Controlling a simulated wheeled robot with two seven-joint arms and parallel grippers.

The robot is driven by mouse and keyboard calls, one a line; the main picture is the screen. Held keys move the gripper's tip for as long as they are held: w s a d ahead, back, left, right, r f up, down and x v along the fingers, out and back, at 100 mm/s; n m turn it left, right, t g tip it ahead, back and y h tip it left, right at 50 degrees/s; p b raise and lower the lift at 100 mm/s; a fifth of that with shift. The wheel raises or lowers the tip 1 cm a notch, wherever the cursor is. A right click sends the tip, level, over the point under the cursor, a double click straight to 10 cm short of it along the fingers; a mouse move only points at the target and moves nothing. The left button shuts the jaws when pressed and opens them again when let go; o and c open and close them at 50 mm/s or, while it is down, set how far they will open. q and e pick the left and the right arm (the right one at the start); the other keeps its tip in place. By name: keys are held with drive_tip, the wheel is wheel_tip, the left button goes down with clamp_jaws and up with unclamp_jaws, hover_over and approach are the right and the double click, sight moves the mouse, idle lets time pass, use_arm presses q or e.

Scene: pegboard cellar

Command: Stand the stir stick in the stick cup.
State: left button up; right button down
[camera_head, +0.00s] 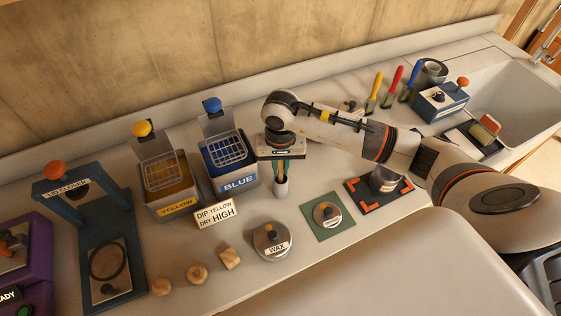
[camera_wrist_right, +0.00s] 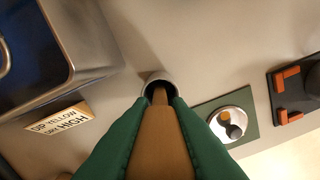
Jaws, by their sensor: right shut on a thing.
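My right gripper (camera_head: 281,174) points down over the small grey stick cup (camera_head: 281,190), between the blue bin and the green mat. Its green fingers are shut on the brown wooden stir stick (camera_wrist_right: 163,145). In the right wrist view the stick runs away from the camera, and its far end shows within the round mouth of the cup (camera_wrist_right: 154,77). How deep the end sits is hidden by the fingers. The fingertips are close to the cup's rim; I cannot tell whether they touch it. My left gripper is not in view.
The blue bin (camera_head: 238,186) and yellow bin (camera_head: 178,203) stand left of the cup, with a dip sign (camera_head: 214,214) in front. A wax tin (camera_head: 272,243), a green mat (camera_head: 319,228) and an orange-cornered black mat (camera_head: 359,197) lie nearby. The sink (camera_head: 520,95) is far right.

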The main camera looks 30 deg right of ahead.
drive_tip(key=shift+f+b, duration=0.2)
drive_tip(key=shift+b, duration=0.15)
drive_tip(key=c, duration=1.4)
unclamp_jaws()
drive_tip(key=shift+r, duration=0.1)
drive_tip(key=shift+o, duration=0.2)
